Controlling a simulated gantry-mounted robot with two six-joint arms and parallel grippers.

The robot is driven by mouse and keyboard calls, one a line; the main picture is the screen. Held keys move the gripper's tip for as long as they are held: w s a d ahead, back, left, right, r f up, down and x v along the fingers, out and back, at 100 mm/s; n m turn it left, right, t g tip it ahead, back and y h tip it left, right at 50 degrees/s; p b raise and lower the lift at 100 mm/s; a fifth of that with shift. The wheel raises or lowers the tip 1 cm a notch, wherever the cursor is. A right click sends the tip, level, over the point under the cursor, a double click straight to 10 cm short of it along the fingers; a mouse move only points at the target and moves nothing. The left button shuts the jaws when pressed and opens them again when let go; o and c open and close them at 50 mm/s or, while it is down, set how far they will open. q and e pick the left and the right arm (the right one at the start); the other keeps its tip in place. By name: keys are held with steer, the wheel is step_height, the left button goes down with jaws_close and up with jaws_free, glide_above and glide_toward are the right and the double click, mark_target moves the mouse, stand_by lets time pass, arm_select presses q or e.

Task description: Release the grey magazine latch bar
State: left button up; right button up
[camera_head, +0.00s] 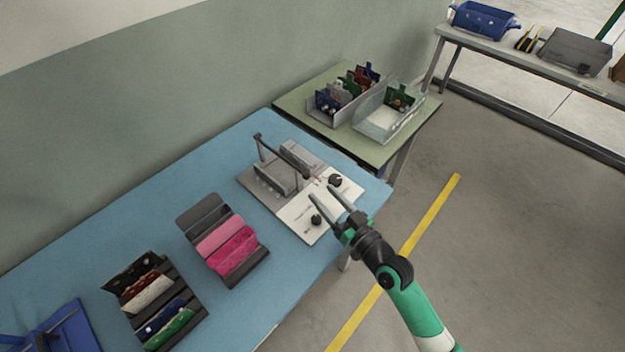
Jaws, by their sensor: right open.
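The test fixture (310,217) lies on the blue table, with a white panel, black knobs and a grey block at its back. A dark grey bar (283,155) on upright supports stands raised over the grey block (292,178). I cannot tell for certain whether this is the magazine latch bar. My right gripper (322,193) is open, with its two fingers above the white panel near the knobs. Nothing shows between its fingers, and it is apart from the bar. My left gripper is not in view.
A rack with pink and grey pieces (263,279) and a rack of coloured boards (118,279) stand on the blue table (150,215). A blue holder (72,330) is at the lower left. Grey and clear bins (377,128) stand on the green table behind. Bare blue tabletop lies left of the fixture.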

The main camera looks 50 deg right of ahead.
mark_target(309, 178)
steer(key=w, duration=0.3)
steer(key=w+d, duration=0.1)
steer(key=w, duration=0.2)
steer(key=shift+b, duration=0.3)
jaws_close()
stand_by(0.9)
